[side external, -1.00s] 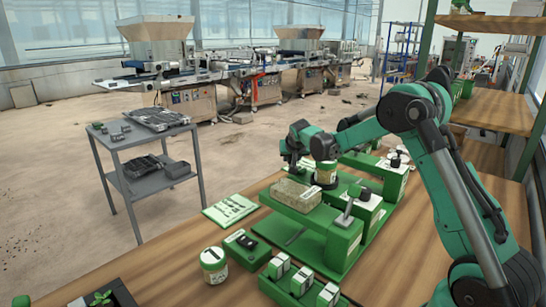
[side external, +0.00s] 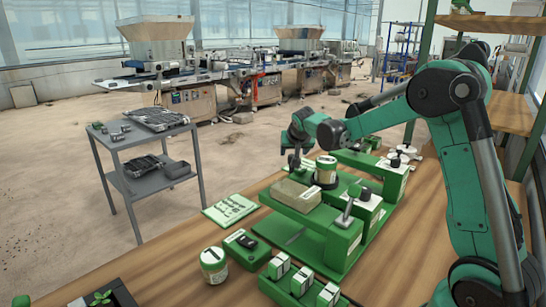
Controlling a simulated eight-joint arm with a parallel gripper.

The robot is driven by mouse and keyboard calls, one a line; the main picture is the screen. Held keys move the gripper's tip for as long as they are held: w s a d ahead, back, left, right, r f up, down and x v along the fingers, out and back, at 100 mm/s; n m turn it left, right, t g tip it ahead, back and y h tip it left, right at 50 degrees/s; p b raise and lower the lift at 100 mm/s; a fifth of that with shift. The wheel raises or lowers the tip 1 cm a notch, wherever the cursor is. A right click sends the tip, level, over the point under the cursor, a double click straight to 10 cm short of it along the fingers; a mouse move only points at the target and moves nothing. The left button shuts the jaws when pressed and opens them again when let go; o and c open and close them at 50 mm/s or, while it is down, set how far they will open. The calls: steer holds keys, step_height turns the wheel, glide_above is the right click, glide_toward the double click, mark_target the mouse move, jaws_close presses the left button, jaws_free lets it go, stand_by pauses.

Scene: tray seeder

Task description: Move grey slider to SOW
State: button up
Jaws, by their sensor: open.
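Green-white units (side external: 381,171) stand behind.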

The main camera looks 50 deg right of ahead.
mark_target(292, 155)
steer(key=shift+s+a+r, duration=0.1)
steer(key=shift+r, duration=0.05)
steer(key=shift+w+d+f+g+y, duration=0.6)
steer(key=shift+w+f+g+y, duration=0.05)
steer(key=shift+f+g+y, duration=0.2)
steer(key=shift+w+d+f+g+y, duration=0.6)
steer(key=shift+f+g+y, duration=0.15)
steer(key=shift+f, duration=0.1)
jaws_close()
stand_by(0.9)
